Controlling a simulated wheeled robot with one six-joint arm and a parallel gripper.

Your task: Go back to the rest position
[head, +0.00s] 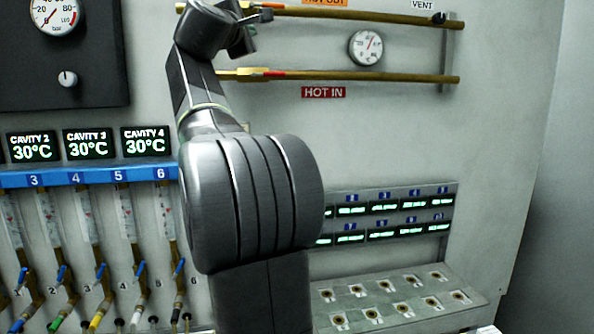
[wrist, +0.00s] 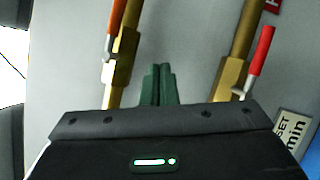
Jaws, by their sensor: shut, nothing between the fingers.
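My gripper (wrist: 158,84) shows in the wrist view as two green fingers pressed together with nothing between them. It points at a light grey wall, between two brass pipes. The left brass pipe (wrist: 121,70) carries an orange-handled valve. The right brass pipe (wrist: 236,68) carries a red-handled valve. In the head view my arm rises through the middle of the picture and bends over near the upper pipe. My fingers are not clearly visible there.
Brass pipes (head: 370,79) run across the wall near a round gauge (head: 366,47). Cavity displays (head: 88,144) and a blue manifold (head: 95,176) with several flow tubes stand left. A socket panel (head: 398,300) lies low right.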

